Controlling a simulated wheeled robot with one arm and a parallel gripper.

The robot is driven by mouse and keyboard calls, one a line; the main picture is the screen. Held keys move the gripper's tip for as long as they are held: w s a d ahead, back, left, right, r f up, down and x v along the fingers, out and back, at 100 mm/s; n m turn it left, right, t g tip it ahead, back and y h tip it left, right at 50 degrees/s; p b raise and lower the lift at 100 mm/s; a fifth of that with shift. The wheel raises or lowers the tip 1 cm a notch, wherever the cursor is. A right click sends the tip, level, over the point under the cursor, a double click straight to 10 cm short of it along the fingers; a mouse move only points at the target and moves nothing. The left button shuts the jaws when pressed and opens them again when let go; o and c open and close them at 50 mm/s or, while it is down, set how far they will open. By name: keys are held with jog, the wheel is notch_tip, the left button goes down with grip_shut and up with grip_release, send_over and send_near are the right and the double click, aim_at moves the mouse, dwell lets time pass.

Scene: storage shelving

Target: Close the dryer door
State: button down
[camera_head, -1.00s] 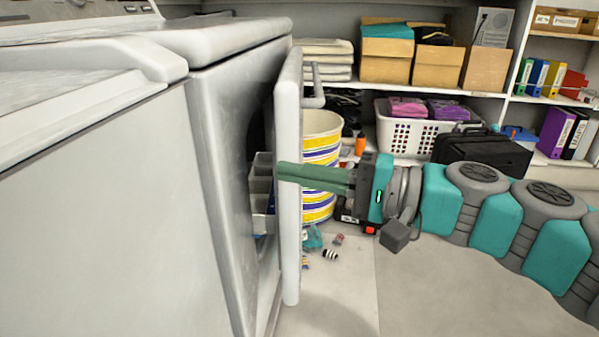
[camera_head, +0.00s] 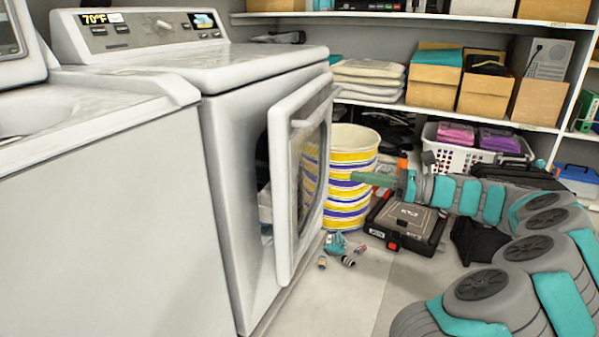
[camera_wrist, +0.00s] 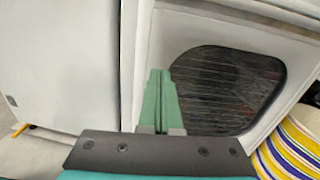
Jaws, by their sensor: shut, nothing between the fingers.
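The white dryer (camera_head: 265,66) stands at the left in the head view. Its door (camera_head: 285,200) is partly open, with a dark gap to the drum behind it, a handle (camera_head: 312,112) near its top and a window in its face. In the wrist view the door's dark window (camera_wrist: 230,90) fills the right half. My gripper (camera_head: 354,176) is right of the door in the head view, its green fingers pointing left toward it. In the wrist view the shut fingers (camera_wrist: 158,85) are empty and overlap the window's left edge; contact cannot be told.
A striped bucket (camera_head: 352,150) stands behind the door, also at the wrist view's lower right (camera_wrist: 290,150). A black case (camera_head: 408,220) and small items (camera_head: 337,245) lie on the floor. Shelves with boxes (camera_head: 435,80) line the back.

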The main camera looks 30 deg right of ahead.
send_near(293, 168)
jog(key=shift+g, duration=0.3)
jog(key=x, duration=0.6)
jog(key=shift+r+b, duration=0.1)
jog(key=shift+b, duration=0.25)
jog(key=shift+w+a, duration=0.3)
jog(key=shift+w+a+r+m, duration=0.15)
jog(key=shift+w+a+m, duration=0.15)
jog(key=shift+a+m, duration=0.1)
jog(key=shift+m+t+h, duration=0.4)
jog(key=shift+t+h, duration=0.1)
jog(key=shift+t, duration=0.2)
jog(key=p+x, duration=0.1)
jog(key=x, duration=0.1)
jog(key=p+x, duration=0.1)
jog(key=x, duration=0.3)
jog(key=shift+s+a+p, duration=0.2)
jog(key=shift+a+p, duration=0.15)
jog(key=shift+p, duration=0.05)
jog(key=shift+d+r, duration=0.1)
jog(key=shift+d, duration=0.1)
